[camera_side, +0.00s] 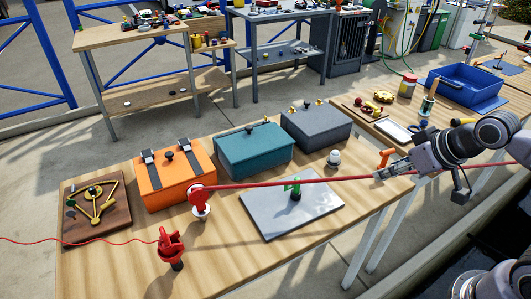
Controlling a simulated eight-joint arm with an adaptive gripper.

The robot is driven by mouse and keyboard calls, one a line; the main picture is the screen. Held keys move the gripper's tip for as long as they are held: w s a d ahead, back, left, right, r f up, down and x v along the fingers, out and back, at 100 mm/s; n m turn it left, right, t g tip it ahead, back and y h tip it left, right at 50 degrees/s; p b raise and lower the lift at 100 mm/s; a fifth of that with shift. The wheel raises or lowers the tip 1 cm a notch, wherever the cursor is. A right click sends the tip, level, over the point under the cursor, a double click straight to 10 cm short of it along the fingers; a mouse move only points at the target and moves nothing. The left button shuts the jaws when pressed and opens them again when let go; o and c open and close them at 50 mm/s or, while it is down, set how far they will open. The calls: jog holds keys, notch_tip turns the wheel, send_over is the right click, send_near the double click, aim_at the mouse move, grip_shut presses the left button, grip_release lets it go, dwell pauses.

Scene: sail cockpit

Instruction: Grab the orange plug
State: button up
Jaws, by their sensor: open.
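A small orange piece (387,157), which looks like the orange plug, stands upright near the right end of the wooden table, just beyond my gripper. Its lower part is partly hidden by my gripper. My gripper (380,176) comes in from the right with its fingers pointing left, and it is open. A long red bar passes in front of or beside the fingertips; I cannot tell whether they touch. I see nothing held between the fingers.
The red bar (290,184) runs from a red fitting (200,197) across the table. A grey plate (268,216) with a green-topped post lies below it. Orange (177,184), teal (253,155) and grey (316,128) boxes line the back. A blue bin (468,88) stands at upper right.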

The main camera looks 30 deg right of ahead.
jog(key=m+g+h, duration=0.3)
jog(key=m+g, duration=0.4)
jog(key=m, duration=1.2)
send_over(387, 161)
jog(key=a, duration=0.3)
jog(key=f, duration=0.6)
jog(key=shift+w+d, duration=0.1)
jog(key=shift+w, duration=0.3)
jog(key=shift+w+d+f+m+g, duration=0.1)
jog(key=shift+d+f+m+g, duration=0.25)
jog(key=shift+f+m+g, duration=0.1)
jog(key=shift+w+d+x, duration=0.15)
jog(key=shift+x, duration=2.45)
jog(key=shift+w+d+x, duration=0.1)
jog(key=shift+w+x, duration=0.05)
jog(key=shift+x, duration=2.45)
jog(key=shift+s+r, duration=0.1)
jog(key=shift+s, duration=0.05)
grip_shut()
